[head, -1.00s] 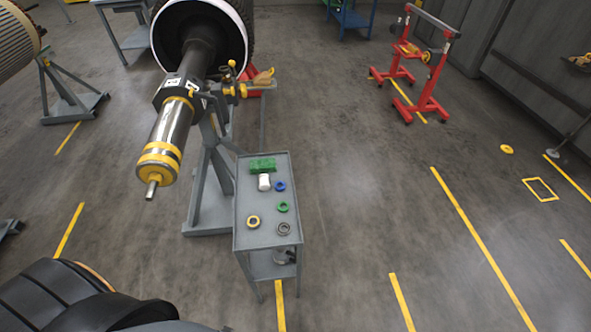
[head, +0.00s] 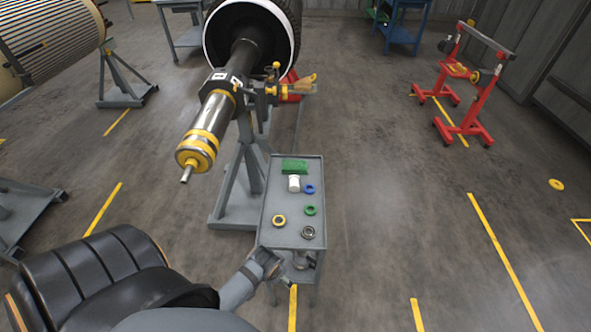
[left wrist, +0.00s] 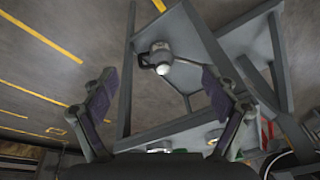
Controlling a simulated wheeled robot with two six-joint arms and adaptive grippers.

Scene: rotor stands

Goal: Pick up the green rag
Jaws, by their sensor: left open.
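The green rag (head: 294,166) lies as a small folded block at the far end of the grey cart's top (head: 290,243), behind a white cylinder (head: 294,183). My left gripper (head: 272,264) is low at the cart's near end, apart from the rag, and is partly hidden by its own arm. In the left wrist view my left gripper (left wrist: 158,80) has its two fingers wide apart with nothing held between them. Green bits show at the bottom edge there; I cannot tell if they are the rag. My right gripper is out of view.
A blue ring (head: 309,189), green ring (head: 310,210), yellow ring (head: 279,220) and grey ring (head: 308,232) lie on the cart. A rotor shaft on a grey stand (head: 236,190) is close on the left. Floor right of the cart is clear.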

